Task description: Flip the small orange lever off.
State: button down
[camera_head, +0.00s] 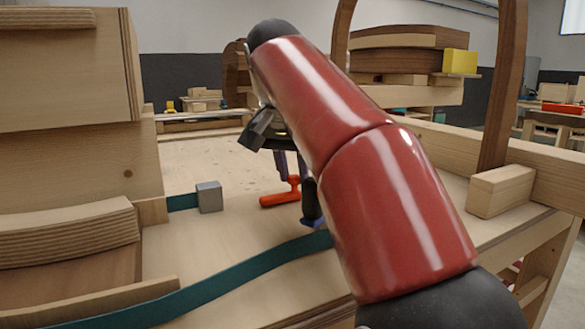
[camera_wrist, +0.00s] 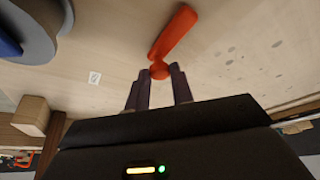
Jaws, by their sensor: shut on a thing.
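The small orange lever (camera_head: 280,198) is on the pale wooden bench top, left of my red arm in the head view. It has a bar lying along the wood and a short stub with a rounded end. In the wrist view the orange lever (camera_wrist: 175,36) slants up and to the right from that rounded end. My gripper (camera_wrist: 160,70) points at the bench, with its two purple-grey fingers on either side of the rounded end, shut on it. In the head view my gripper (camera_head: 292,176) is partly hidden behind my arm.
A teal strap (camera_head: 230,282) crosses the bench in front of the lever, and a grey block (camera_head: 209,197) stands to its left. A dark blue object (camera_head: 311,204) is close on the right, partly covered by my arm. Stacked wooden parts (camera_head: 70,70) rise at left.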

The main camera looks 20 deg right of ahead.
jog(key=c, duration=1.2)
grip_release()
jog(key=shift+c, duration=0.2)
jog(key=v, duration=0.7)
jog(key=shift+s+a+r, duration=0.2)
jog(key=shift+r, duration=0.1)
